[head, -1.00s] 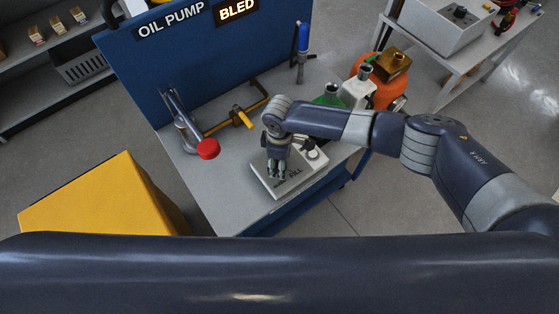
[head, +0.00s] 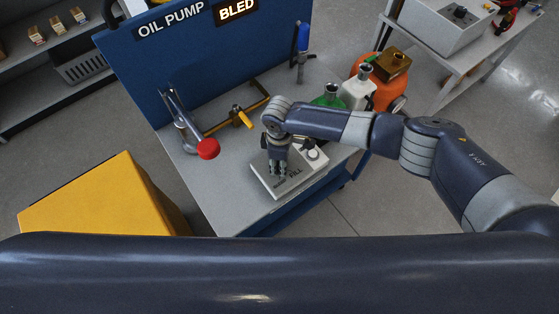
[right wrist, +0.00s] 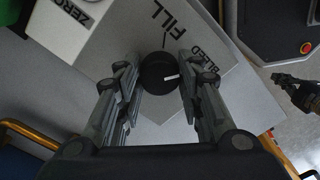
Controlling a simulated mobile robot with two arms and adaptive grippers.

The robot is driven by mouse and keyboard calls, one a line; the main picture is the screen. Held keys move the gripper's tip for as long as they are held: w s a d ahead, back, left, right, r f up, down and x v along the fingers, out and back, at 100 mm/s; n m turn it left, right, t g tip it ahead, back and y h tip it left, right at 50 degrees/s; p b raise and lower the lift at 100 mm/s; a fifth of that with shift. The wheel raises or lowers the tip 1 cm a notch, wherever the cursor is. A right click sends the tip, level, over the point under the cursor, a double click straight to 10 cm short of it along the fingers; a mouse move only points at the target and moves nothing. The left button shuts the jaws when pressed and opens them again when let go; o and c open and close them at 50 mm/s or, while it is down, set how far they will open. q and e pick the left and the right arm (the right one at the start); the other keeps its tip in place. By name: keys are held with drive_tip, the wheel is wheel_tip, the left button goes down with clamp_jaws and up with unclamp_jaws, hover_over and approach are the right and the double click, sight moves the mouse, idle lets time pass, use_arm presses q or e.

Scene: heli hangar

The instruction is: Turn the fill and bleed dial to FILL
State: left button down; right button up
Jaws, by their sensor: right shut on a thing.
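The fill and bleed dial (right wrist: 158,73) is a black round knob with a white mark, on a light box (head: 298,187) on the bench. In the right wrist view the mark points right, toward the side of the partly covered BLED label (right wrist: 205,62). The FILL label (right wrist: 167,17) is above the dial and the ZERO label (right wrist: 70,14) is at upper left. My right gripper (right wrist: 160,82) is shut on the dial, a finger on each side. In the head view the right gripper (head: 277,172) hides the dial.
A blue backboard (head: 185,70) with OIL PUMP and BLED signs stands behind the bench. A lever with a red knob (head: 208,149) and a yellow valve handle (head: 243,119) are left of the box. Bottles (head: 357,92) and an orange tank (head: 386,96) are behind it.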

drive_tip(key=n, duration=0.6)
drive_tip(key=shift+n+b, duration=0.4)
drive_tip(key=n, duration=0.6)
drive_tip(key=shift+b, duration=0.4)
drive_tip(key=shift+n, duration=0.4)
drive_tip(key=o, duration=1.1)
wheel_tip(320, 180, up, 12)
drive_tip(key=shift+s, duration=0.1)
